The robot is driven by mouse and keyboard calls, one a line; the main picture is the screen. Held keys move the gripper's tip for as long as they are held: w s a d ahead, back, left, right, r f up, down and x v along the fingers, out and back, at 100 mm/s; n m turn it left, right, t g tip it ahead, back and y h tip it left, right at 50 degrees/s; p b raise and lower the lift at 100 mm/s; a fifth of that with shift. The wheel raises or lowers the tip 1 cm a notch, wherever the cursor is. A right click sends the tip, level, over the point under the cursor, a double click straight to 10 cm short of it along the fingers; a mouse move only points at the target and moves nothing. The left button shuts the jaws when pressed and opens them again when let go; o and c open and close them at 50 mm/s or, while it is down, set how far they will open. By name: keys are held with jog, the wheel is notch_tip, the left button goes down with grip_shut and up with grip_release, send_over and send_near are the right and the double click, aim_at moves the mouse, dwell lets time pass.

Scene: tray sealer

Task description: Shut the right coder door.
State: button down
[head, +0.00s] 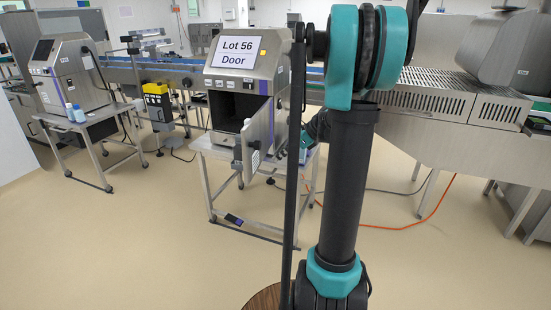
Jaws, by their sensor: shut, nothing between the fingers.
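The right coder (243,82) is a steel box on a stand, with a "Lot 56 Door" sign on its slanted top. Its door (252,146) stands open, swung out towards me from the right side of the front, and the dark inside (228,108) shows. My arm rises at the right of the coder and hides part of its right side. A dark end of my arm, which looks like my gripper (280,154), is just right of the door, small and partly hidden behind my arm. It is shut and empty. I cannot tell whether it touches the door.
The left coder (62,72) stands on its own stand, with small bottles (75,113) on the shelf. A steel conveyor (430,95) runs behind at the right. An orange cable (430,213) lies on the floor. Floor (130,240) at the front left is clear.

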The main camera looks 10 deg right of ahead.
aim_at(248, 170)
jog(key=shift+w+a+f, duration=0.75)
jog(key=shift+a+f, duration=0.2)
jog(key=shift+a, duration=0.5)
jog(key=shift+w+a+f, duration=0.75)
jog(key=shift+a+f, duration=0.15)
jog(key=shift+a, duration=0.5)
jog(key=shift+w+a+f, duration=0.75)
jog(key=shift+a+f, duration=0.2)
jog(key=shift+a, duration=0.5)
jog(key=shift+a, duration=0.1)
